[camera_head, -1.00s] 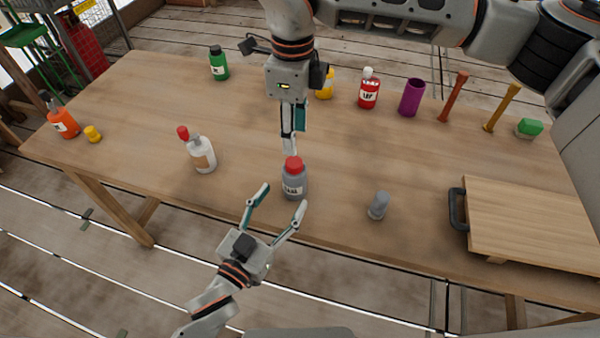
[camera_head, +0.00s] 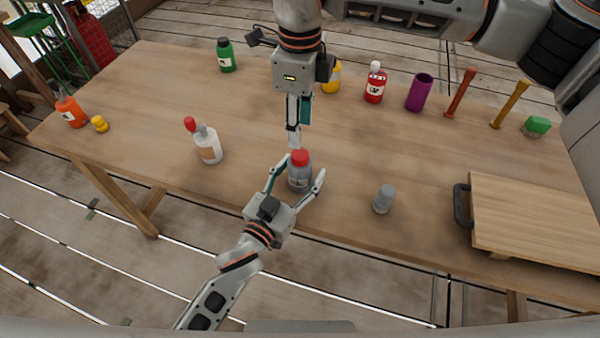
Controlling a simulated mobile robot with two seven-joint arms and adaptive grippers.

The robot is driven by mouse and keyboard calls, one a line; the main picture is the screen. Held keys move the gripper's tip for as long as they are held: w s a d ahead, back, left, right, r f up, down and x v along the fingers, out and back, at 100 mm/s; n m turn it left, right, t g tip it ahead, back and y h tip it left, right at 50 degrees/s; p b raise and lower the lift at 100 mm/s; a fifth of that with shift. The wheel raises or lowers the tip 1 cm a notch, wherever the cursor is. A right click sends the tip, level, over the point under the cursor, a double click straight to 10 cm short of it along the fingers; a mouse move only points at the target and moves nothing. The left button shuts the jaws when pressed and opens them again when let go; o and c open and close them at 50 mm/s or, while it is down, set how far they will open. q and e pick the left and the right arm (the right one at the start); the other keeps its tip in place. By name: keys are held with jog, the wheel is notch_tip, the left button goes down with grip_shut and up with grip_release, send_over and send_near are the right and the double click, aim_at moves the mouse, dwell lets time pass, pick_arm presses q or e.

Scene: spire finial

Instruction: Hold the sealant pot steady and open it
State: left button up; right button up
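The sealant pot (camera_head: 299,181) is a grey bottle with a white label and a red cap (camera_head: 301,157). It stands upright near the front edge of the table. My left gripper (camera_head: 297,176) is open, with one finger on each side of the pot; whether the fingers touch it I cannot tell. My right gripper (camera_head: 295,141) points down just above and behind the red cap. Its fingers overlap in this view, so its opening is hard to judge.
A white bottle with a red top (camera_head: 207,148) stands left of the pot, and a small grey cylinder (camera_head: 384,199) stands right. A wooden board with a dark handle (camera_head: 535,218) lies at the right. Several bottles, a purple cup (camera_head: 419,93) and sticks line the back of the table (camera_head: 160,90).

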aim_at(300, 154)
pick_arm(q)
grip_shut()
pick_arm(e)
jog(key=m, duration=0.6)
jog(key=shift+m, duration=0.4)
jog(key=m, duration=1)
jog(key=shift+m, duration=0.4)
jog(key=m, duration=0.8)
jog(key=shift+m, duration=0.4)
jog(key=m, duration=0.4)
jog(key=shift+m, duration=0.3)
jog(key=shift+f+m, duration=0.3)
notch_tip(300, 154, down, 8)
jog(key=shift+r, duration=0.25)
